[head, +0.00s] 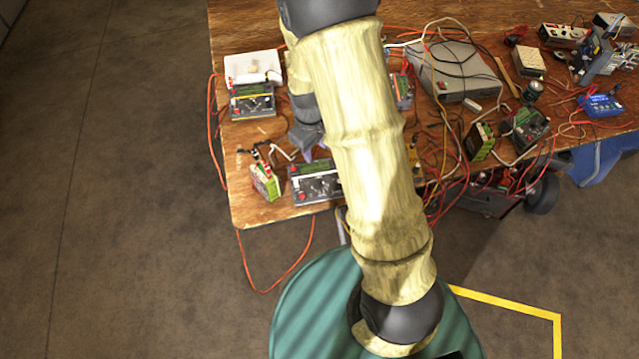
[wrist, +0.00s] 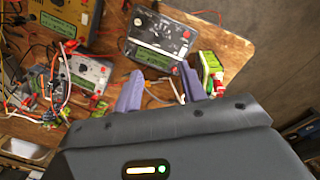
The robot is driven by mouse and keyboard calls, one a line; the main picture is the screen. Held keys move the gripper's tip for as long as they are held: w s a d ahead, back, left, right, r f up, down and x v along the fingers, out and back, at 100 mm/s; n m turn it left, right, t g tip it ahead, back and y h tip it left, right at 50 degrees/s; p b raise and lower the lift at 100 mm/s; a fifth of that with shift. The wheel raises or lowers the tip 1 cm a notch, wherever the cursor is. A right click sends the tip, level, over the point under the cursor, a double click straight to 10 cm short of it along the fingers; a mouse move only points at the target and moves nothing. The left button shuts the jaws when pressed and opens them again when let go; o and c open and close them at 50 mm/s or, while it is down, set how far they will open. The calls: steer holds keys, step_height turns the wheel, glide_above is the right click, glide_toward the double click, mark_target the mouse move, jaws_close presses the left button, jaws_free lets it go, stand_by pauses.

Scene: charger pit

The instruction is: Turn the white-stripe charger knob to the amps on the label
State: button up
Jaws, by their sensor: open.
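My gripper (head: 311,150) is open and empty, just behind the charger. In the wrist view its purple fingers (wrist: 164,84) are apart, short of the charger.
A yellow-striped charger (head: 252,101) and a white tray (head: 252,68) are at the back left. A grey box (head: 453,70) and loose cables crowd the table to the right. My arm hides the table's middle. Bare wood lies around the left corner.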

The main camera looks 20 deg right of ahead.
mark_target(320, 182)
steer(key=shift+w+f, duration=0.2)
steer(key=shift+f, duration=0.3)
steer(key=f+p, duration=0.1)
steer(key=f, duration=0.4)
steer(key=d+f+p, duration=0.1)
steer(key=f, duration=0.5)
steer(key=w+f+p, duration=0.1)
steer(key=f, duration=0.5)
steer(key=shift+d+f, duration=0.15)
steer(key=shift+d, duration=0.15)
jaws_close()
